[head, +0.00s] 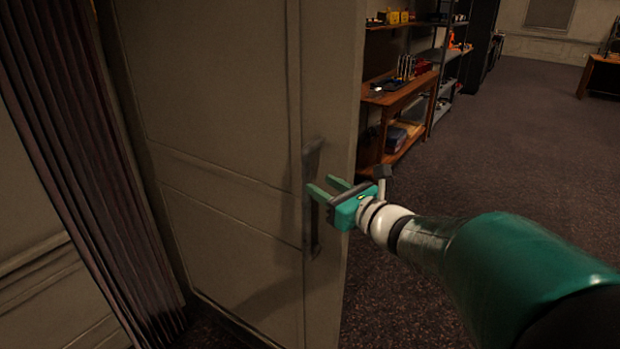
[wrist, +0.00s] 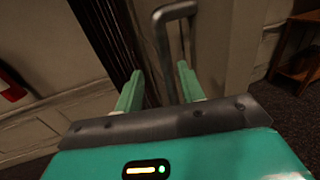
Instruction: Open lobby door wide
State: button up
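The beige panelled lobby door (head: 225,110) stands ajar, its free edge at the right in the head view with the room showing past it. Its dark upright bar handle (head: 312,236) is near that edge. My gripper (head: 320,184) is at the handle's mid-height, its two green fingers open and pointing at the door. In the wrist view the handle (wrist: 163,42) runs down between the spread fingers (wrist: 160,70), closer to the right one. I cannot tell whether either finger touches it. The lower part of the handle is hidden there by my gripper body.
A dark ribbed curtain (head: 75,130) hangs left of the door, beside a pale wall. Past the door edge are a wooden shelf unit (head: 405,95) with small items and a grey shelf. Open carpet (head: 520,140) lies to the right. A red object (wrist: 11,90) shows at the wrist view's left.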

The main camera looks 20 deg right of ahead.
jog(key=v, duration=0.6)
jog(key=shift+s, duration=0.3)
jog(key=s+a+f+n+g+y, duration=0.1)
jog(key=s+a+f+n+g, duration=0.3)
jog(key=a+n, duration=0.35)
jog(key=s+a+f+n+g+y, duration=0.1)
jog(key=s+a+f+n+g, duration=0.1)
jog(key=s+a+n+g, duration=0.45)
jog(key=s+d+n+h, duration=0.2)
jog(key=n+h, duration=0.2)
jog(key=n, duration=0.4)
jog(key=s+d+f+n+h, duration=0.1)
jog(key=n+h, duration=0.3)
jog(key=n, duration=0.5)
jog(key=shift+s+d+f+n+h, duration=0.3)
jog(key=shift+s+d+h, duration=0.1)
jog(key=shift+s, duration=0.5)
jog(key=shift+d+g, duration=0.1)
jog(key=shift+g, duration=0.15)
